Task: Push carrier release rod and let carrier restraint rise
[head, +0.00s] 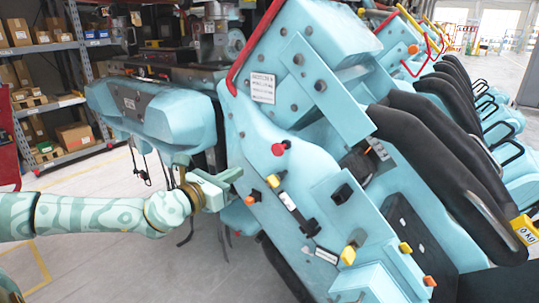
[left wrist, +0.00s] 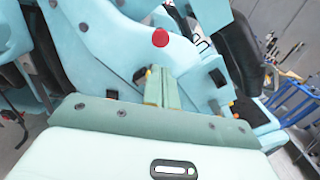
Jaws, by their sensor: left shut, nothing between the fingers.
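The light-blue coaster carrier (head: 300,60) fills the middle of the head view, tilted. I cannot tell which part is the release rod. The black padded restraints (head: 440,140) stand along the right. My right gripper is out of view.
A blue carrier part (head: 150,112) with hanging straps is above my left arm. Shelves with boxes (head: 60,135) stand at the far left. The floor at lower left is open.

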